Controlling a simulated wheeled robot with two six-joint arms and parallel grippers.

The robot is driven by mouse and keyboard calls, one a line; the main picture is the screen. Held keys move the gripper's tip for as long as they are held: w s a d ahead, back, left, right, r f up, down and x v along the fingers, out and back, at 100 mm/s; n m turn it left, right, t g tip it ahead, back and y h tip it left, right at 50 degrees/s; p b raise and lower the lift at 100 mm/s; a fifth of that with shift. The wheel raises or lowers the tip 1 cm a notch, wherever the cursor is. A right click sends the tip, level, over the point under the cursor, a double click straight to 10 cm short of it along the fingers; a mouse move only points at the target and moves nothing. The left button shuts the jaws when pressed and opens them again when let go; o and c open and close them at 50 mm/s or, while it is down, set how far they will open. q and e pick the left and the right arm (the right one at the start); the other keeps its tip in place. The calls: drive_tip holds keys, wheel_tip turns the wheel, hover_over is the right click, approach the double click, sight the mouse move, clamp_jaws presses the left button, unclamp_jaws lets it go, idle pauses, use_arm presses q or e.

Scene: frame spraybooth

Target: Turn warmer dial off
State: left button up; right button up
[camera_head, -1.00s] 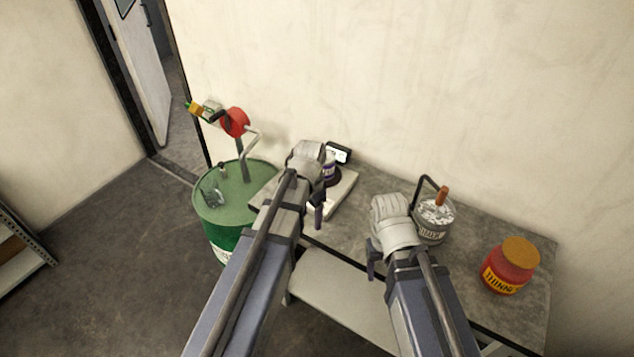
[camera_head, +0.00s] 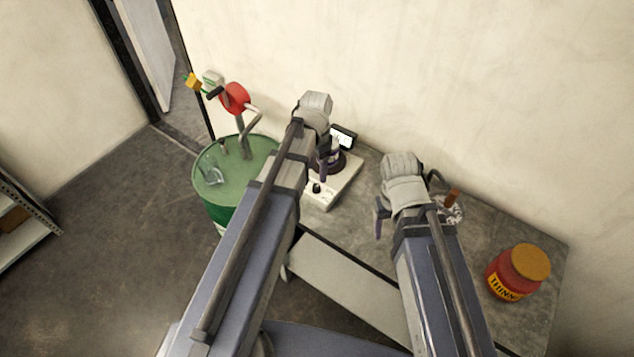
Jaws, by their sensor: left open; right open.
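The warmer (camera_head: 343,188) is a flat pale unit on the bench, with a small dark dial (camera_head: 317,188) on its front panel. My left gripper (camera_head: 324,165) is open above the warmer's left part, just behind the dial in the picture; contact cannot be judged. My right gripper (camera_head: 381,215) is open and empty over the bench, right of the warmer. The dial's pointer setting is too small to read.
A green drum (camera_head: 222,178) with a red-reeled pump stands left of the bench (camera_head: 445,285). A small display (camera_head: 343,137) is behind the warmer. A grey can (camera_head: 452,214) is partly hidden behind my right arm. A red jar (camera_head: 517,272) stands at the right.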

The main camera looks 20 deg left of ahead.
sight(316, 186)
use_arm(q)
drive_tip(key=shift+w+f+b, duration=0.1)
drive_tip(key=shift+f+b, duration=0.6)
drive_tip(key=shift+f, duration=0.25)
wheel_tip(316, 186, down, 6)
drive_tip(key=b, duration=0.5)
drive_tip(key=shift+r+b, duration=0.15)
drive_tip(key=shift+b, duration=0.25)
use_arm(e)
wheel_tip(316, 186, down, 8)
drive_tip(key=shift+r, duration=0.2)
use_arm(q)
clamp_jaws()
